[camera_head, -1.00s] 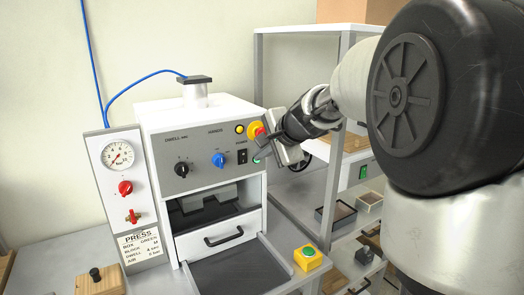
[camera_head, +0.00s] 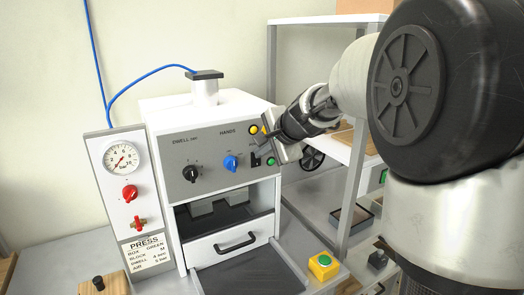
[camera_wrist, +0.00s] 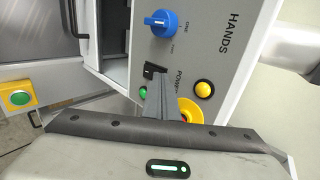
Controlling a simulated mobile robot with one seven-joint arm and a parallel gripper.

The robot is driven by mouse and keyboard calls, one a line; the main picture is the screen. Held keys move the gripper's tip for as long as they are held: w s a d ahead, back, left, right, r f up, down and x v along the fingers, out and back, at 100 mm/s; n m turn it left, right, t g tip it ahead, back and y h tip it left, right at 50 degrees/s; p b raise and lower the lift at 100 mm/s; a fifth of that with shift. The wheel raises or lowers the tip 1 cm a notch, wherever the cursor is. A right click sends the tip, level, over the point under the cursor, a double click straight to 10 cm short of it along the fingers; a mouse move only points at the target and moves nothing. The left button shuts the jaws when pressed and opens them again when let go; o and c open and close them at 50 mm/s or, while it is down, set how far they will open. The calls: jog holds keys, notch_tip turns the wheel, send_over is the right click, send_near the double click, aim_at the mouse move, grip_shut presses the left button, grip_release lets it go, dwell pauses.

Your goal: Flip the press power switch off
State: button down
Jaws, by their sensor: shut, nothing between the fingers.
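The press (camera_head: 215,115) is a white machine with a grey control panel. Its power switch (camera_wrist: 152,70) is a small black rocker beside the POWER label in the wrist view. In the head view the switch (camera_head: 256,159) is partly covered by my fingers. My gripper (camera_wrist: 155,84) is shut and empty. Its dark fingertips are right at the switch, overlapping its lower edge in the wrist view. I cannot tell whether they touch it or which way the rocker is tipped.
Close to the fingers are a yellow lamp (camera_wrist: 204,88), a yellow-ringed stop button (camera_wrist: 190,111) and a blue knob (camera_wrist: 160,23). A green lamp (camera_head: 271,161) sits beside the switch. A yellow button box (camera_head: 323,266) stands on the bench. A shelf post (camera_head: 357,185) is at right.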

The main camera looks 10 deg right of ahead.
jog(key=shift+r+p, duration=0.65)
jog(key=shift+r, duration=0.1)
jog(key=shift+s+d, duration=0.1)
jog(key=shift+s, duration=0.05)
